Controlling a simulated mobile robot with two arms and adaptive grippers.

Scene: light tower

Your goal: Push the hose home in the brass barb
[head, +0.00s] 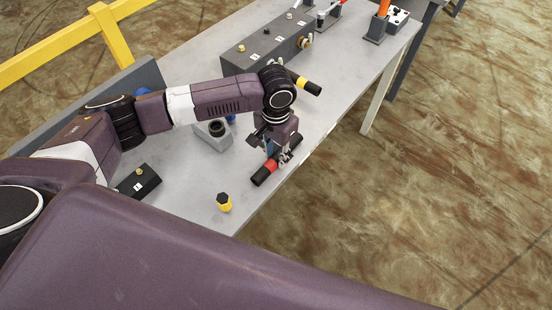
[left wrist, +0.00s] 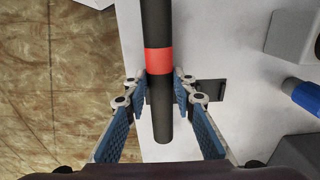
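A black hose with a red band (head: 264,173) lies slantwise near the front edge of the table. In the left wrist view the same hose (left wrist: 158,60) runs down between the fingers, its free end towards me. My left gripper (head: 278,157) reaches down over it; its fingertips (left wrist: 161,88) meet both sides of the hose just below the red band. Small brass fittings (head: 240,47) stand on the long grey block (head: 262,47), and another (head: 139,171) is on a small black block (head: 138,184). Which is the task's barb I cannot tell. My right gripper is not in view.
A black hose with a yellow band (head: 304,83) sticks out beside the grey block. A yellow piece with a black top (head: 224,204) stands near the table's front edge. The table (head: 188,205) is bare around the yellow piece.

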